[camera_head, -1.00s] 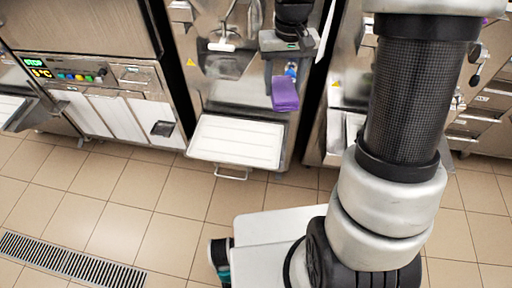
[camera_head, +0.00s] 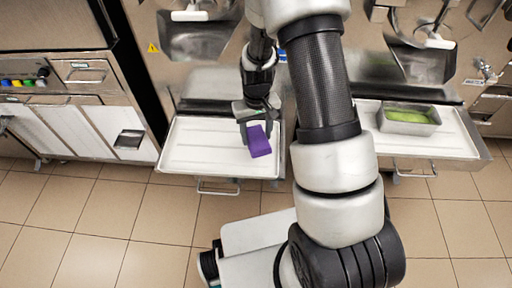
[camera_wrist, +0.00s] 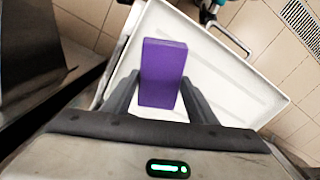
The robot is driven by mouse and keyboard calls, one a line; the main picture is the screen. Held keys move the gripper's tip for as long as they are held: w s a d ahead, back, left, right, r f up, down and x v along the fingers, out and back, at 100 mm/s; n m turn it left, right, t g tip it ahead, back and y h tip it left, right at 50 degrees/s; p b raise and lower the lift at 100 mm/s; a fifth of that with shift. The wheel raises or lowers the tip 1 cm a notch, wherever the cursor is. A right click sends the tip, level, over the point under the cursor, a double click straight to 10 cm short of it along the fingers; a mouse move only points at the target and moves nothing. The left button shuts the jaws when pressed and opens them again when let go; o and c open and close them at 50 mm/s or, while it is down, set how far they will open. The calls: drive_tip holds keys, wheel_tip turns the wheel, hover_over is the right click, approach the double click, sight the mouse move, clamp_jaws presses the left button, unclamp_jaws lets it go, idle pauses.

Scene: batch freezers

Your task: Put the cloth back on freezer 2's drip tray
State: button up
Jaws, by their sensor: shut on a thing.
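The purple cloth (camera_head: 258,141) is a small folded block, also seen in the wrist view (camera_wrist: 162,72). My gripper (camera_head: 254,124) is shut on it; in the wrist view the two dark fingers (camera_wrist: 160,98) stand on either side of the cloth. The white drip tray (camera_head: 195,150) is below, in front of a freezer, and it also shows behind the cloth in the wrist view (camera_wrist: 225,85). The cloth is over the right part of the tray in the head view. I cannot tell whether it touches the tray. No freezer number is legible.
A second drip tray (camera_head: 455,140) to the right holds a metal pan (camera_head: 408,119) with green contents. My arm hides the space between the trays. A steel cabinet (camera_head: 85,120) stands at the left. The left part of the near tray is bare.

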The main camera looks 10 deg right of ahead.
sight(256, 144)
drive_tip(key=shift+f+b, duration=0.5)
drive_tip(key=shift+f, duration=2.15)
drive_tip(key=shift+f, duration=0.1)
drive_tip(key=shift+f, duration=0.15)
drive_tip(key=o, duration=1)
